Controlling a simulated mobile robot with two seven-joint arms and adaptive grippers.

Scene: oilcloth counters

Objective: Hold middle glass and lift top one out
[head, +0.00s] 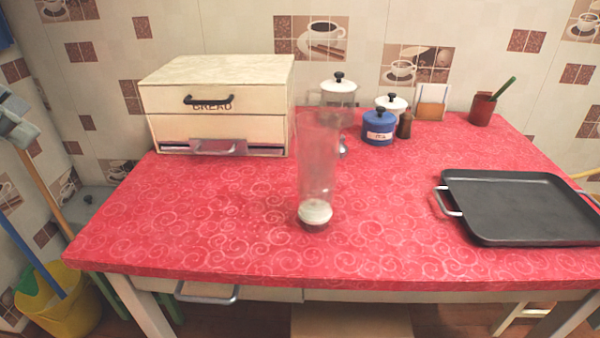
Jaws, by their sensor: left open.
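A tall stack of clear glasses (318,165) stands upright on the red counter near the middle. The walls are so transparent that I cannot clearly tell the top, middle and bottom glasses apart. A pale whitish base (315,211) shows at the foot of the stack. Nothing touches the glasses. My right gripper is not in view.
A cream bread box (217,104) stands behind left of the stack. A white-lidded jar (339,88) and a blue canister (377,130) stand behind it. A black griddle tray (535,205) lies at the right. The red counter (190,215) is clear at front left.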

